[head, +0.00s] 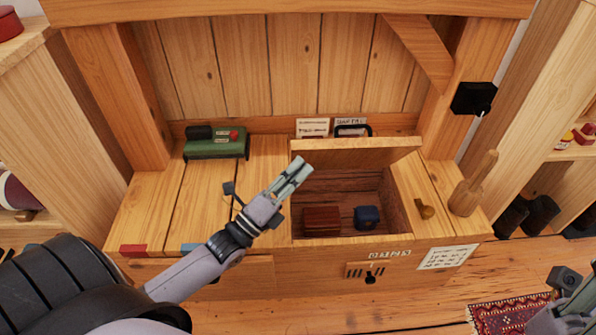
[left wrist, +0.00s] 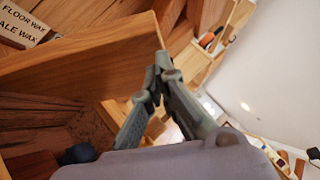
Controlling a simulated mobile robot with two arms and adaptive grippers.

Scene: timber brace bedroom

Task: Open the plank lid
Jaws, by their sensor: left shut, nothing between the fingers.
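The plank lid (head: 355,152) stands raised at the back of an open compartment (head: 345,182) in the wooden bench. In the left wrist view the lid (left wrist: 85,68) is a broad plank beside the fingers. My left gripper (head: 303,167) is shut and empty by the lid's left end, above the compartment's left edge. It also shows in the left wrist view (left wrist: 157,68); whether it touches the lid I cannot tell. My right gripper (head: 578,292) is partly in view at the lower right, and its fingers are cut off.
A red-brown box (head: 321,221) and a dark blue box (head: 367,217) lie in the compartment. A green device (head: 216,143) stands on the bench's left. A wooden mallet-like piece (head: 474,185) stands at the right end.

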